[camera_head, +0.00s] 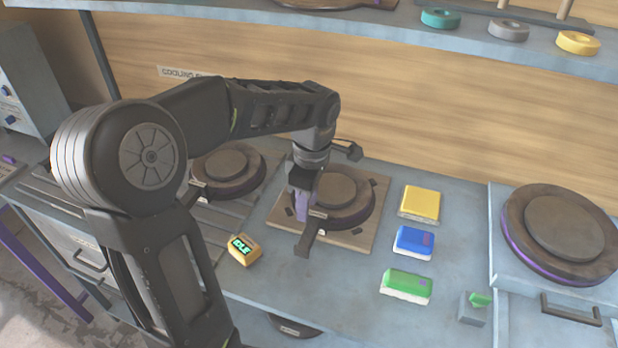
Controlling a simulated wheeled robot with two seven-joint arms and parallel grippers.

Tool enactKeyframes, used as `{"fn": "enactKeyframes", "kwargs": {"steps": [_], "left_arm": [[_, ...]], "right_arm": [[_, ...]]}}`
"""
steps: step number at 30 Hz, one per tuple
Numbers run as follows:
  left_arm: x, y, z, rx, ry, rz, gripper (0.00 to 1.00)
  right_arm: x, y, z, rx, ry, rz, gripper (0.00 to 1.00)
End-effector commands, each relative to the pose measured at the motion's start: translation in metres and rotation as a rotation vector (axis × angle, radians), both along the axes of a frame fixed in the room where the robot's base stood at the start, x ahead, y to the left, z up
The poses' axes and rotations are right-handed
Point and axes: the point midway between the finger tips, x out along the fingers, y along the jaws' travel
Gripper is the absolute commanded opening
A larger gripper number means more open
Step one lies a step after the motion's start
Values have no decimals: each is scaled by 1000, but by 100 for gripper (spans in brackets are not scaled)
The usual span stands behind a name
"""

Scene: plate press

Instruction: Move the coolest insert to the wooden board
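A dark round insert (345,190) lies flat on the square wooden board (368,235) in the middle of the bench. A second dark insert (226,164) sits to its left on a slatted metal rack (205,229). A third, with a purple rim, forms the top of the grey unit (560,226) at the right. My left gripper (304,215) points down at the near left side of the insert on the board, by its handle. Its fingers overlap the handle, so I cannot tell whether they grip it. My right gripper is out of view.
A yellow device reading "IDLE" (244,250) stands before the board. Yellow (419,203), blue (413,242) and green (406,286) blocks lie to its right. A shelf (370,22) with coloured rings runs above. Clear bench lies in front of the board.

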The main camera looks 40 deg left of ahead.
Motion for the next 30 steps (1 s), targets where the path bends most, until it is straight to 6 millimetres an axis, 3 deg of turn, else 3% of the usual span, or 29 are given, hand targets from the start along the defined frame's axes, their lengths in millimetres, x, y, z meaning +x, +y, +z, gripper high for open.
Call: {"fn": "enactKeyframes", "kwargs": {"steps": [6, 13, 30], "left_arm": [[2, -3, 47, 0, -5, -1, 36], [2, -6, 84, 0, -3, 0, 36], [1, -6, 91, -1, 0, 0, 36]], "right_arm": [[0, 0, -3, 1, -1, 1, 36], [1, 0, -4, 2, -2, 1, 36], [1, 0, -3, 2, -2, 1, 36]]}}
